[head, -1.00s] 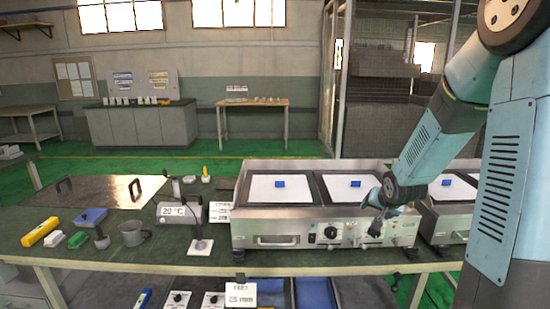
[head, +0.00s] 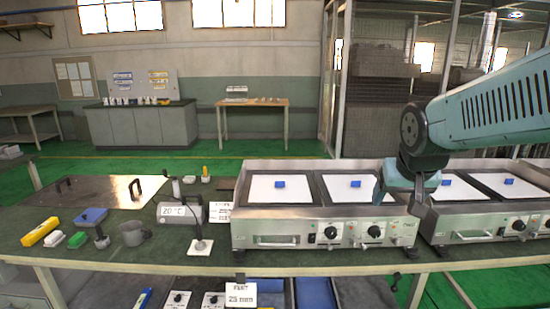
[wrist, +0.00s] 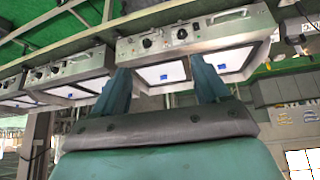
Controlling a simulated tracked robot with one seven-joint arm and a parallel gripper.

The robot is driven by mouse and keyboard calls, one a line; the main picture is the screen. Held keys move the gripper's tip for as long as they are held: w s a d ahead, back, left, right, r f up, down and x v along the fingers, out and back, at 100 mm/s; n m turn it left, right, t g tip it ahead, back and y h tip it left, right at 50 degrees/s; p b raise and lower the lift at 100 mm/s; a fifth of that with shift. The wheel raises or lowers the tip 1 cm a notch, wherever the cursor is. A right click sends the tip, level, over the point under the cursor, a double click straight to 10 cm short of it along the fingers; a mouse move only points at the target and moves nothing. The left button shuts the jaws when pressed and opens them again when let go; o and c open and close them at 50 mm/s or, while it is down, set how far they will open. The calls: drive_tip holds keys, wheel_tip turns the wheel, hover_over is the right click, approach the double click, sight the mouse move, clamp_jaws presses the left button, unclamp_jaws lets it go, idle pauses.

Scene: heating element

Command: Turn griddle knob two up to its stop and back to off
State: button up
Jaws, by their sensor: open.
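The steel griddle (head: 270,222) stands on the bench with two black knobs on its front panel. The left knob (head: 330,232) and right knob (head: 374,231) both show unobstructed, with small controls around them. Their pointer settings are too small to read. In the wrist view the griddle appears upside down, with the right knob (wrist: 147,42) and left knob (wrist: 182,34) visible. My gripper (head: 400,203) is open and empty, up and right of the right knob, clear of both knobs. Its spread fingers (wrist: 160,67) also show in the wrist view.
A second griddle (head: 462,229) stands close at the right. White plates with blue blocks lie on the griddle tops. The space before the front panel is clear.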

drive_tip(key=s+a+r+n+y, duration=0.1)
drive_tip(key=s+a+r, duration=0.1)
drive_tip(key=s, duration=0.7)
drive_tip(key=shift+s+g, duration=0.2)
drive_tip(key=shift+g, duration=0.2)
drive_tip(key=w+d+f+n+t, duration=0.1)
drive_tip(key=w+d+f, duration=0.35)
drive_tip(key=w, duration=0.55)
drive_tip(key=w+d+f+n+t+h, duration=0.1)
drive_tip(key=w+d+f+n, duration=0.15)
drive_tip(key=w+f, duration=0.6)
drive_tip(key=w+d+f+t, duration=0.2)
drive_tip(key=w+d+f, duration=0.15)
drive_tip(key=w, duration=0.95)
drive_tip(key=t+y, duration=0.3)
drive_tip(key=t, duration=0.2)
approach(376, 236)
drive_tip(key=s+a+r, duration=0.2)
drive_tip(key=a+r, duration=0.2)
wheel_tip(376, 236, down, 7)
drive_tip(key=s+d+m+t+h, duration=0.2)
drive_tip(key=s+d+m+t, duration=0.1)
drive_tip(key=w, duration=1.4)
drive_tip(key=shift+a+r, duration=0.1)
drive_tip(key=shift+r, duration=0.05)
drive_tip(key=c, duration=1)
